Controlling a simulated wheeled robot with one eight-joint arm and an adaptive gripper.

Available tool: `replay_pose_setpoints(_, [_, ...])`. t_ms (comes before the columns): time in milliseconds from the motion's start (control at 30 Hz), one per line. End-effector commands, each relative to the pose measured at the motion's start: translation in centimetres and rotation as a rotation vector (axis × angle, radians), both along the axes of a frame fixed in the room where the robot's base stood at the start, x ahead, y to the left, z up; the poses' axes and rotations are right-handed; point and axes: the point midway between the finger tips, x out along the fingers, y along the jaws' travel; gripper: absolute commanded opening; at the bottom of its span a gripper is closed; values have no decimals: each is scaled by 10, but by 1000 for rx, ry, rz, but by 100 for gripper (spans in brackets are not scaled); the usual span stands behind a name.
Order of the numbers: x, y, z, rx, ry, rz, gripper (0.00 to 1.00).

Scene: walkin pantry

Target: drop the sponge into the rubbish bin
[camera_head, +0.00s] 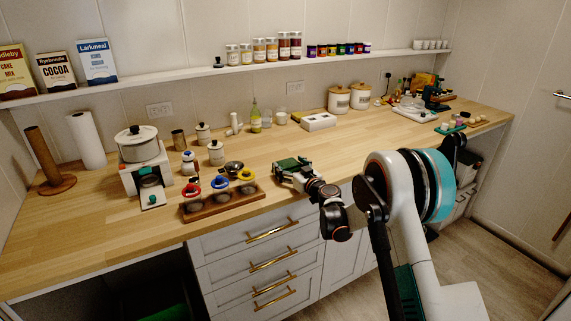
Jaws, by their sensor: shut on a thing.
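My gripper (291,173) is above the front part of the wooden counter, right of the wooden tray. It is shut on a dark green block at its fingertips, which I take to be the sponge (286,162). The fingers partly hide it. No rubbish bin shows clearly. A green shape (172,313) is partly visible in the dark open space under the counter at the lower left, cut by the picture's edge, and I cannot tell what it is.
A wooden tray (222,206) with several coloured-lidded items lies left of my gripper on the counter (100,225). A cooker with a pot (138,145) stands farther left. Drawers (265,258) are below the counter. Open floor (500,265) lies at the right.

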Motion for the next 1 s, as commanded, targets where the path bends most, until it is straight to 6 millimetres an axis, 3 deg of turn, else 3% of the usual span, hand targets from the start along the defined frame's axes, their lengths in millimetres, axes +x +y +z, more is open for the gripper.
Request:
replay_pose_setpoints(333, [0, 0, -4, 0, 0, 0, 70])
replay_pose_setpoints(400, [0, 0, -3, 0, 0, 0, 89])
replay_pose_setpoints(467, [0, 0, -3, 0, 0, 0, 98])
replay_pose_setpoints(1000, [-1, -1, -3, 0, 0, 0, 98])
